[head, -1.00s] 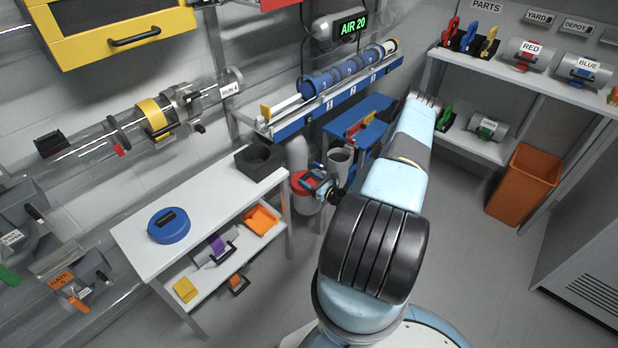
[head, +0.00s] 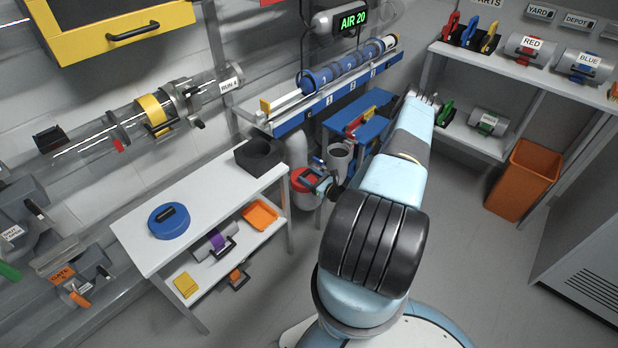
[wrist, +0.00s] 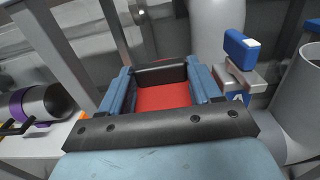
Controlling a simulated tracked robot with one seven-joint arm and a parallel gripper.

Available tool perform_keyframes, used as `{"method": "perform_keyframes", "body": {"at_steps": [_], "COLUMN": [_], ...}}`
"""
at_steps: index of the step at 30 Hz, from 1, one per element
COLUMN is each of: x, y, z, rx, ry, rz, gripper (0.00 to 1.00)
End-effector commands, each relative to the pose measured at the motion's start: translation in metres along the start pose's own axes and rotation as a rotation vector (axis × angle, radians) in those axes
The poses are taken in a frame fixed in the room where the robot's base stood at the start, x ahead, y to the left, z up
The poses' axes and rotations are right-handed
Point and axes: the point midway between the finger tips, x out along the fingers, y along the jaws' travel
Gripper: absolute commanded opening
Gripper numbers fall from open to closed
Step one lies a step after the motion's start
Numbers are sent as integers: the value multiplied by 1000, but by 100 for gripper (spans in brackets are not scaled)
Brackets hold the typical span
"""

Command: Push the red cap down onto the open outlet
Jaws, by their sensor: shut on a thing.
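A blue-handled valve (wrist: 240,50) and an open grey pipe (wrist: 305,95) stand close on the right. The white bench (head: 205,200) holds a blue cap (head: 169,220) and a black block (head: 259,156). An orange bin (head: 523,178) stands at the right; the floor between is clear.

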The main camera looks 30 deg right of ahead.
Motion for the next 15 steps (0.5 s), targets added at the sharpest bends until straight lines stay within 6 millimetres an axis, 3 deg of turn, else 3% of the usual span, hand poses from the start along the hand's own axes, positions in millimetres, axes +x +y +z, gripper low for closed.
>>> {"method": "perform_keyframes", "body": {"at_steps": [9,15], "x": [0,0], "y": [1,1], "z": [0,0], "rx": [0,0], "ry": [1,1], "rz": [1,1], "gripper": [92,93]}}
